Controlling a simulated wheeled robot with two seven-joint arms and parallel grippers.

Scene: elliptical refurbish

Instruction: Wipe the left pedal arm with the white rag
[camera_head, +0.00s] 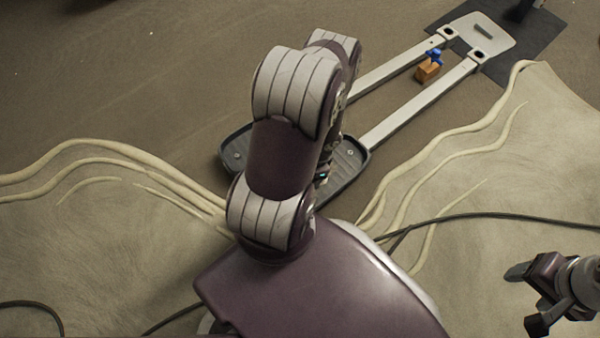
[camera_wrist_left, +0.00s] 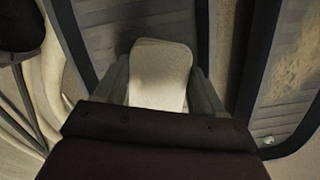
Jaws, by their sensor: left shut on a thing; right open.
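My left gripper (camera_wrist_left: 162,88) is shut on the white rag (camera_wrist_left: 160,68), which looks like a flat rounded pad between the fingers. In the left wrist view it is above the elliptical's pedals; I cannot tell whether the rag touches anything. The left pedal arm (camera_head: 396,69) is the pale bar farther left in the head view, running up from the left pedal (camera_head: 234,151). My left arm covers its lower part and hides the left gripper and rag there. My right gripper (camera_head: 527,298) is open and empty at the lower right, away from the machine.
The right pedal arm (camera_head: 420,105) runs parallel, ending at the right pedal (camera_head: 352,160). An orange block (camera_head: 428,71) with a blue thing (camera_head: 434,55) on it sits between the arms. A pale front base (camera_head: 490,38) lies on a dark mat (camera_head: 545,30). A black cable (camera_head: 490,215) crosses the pale rug.

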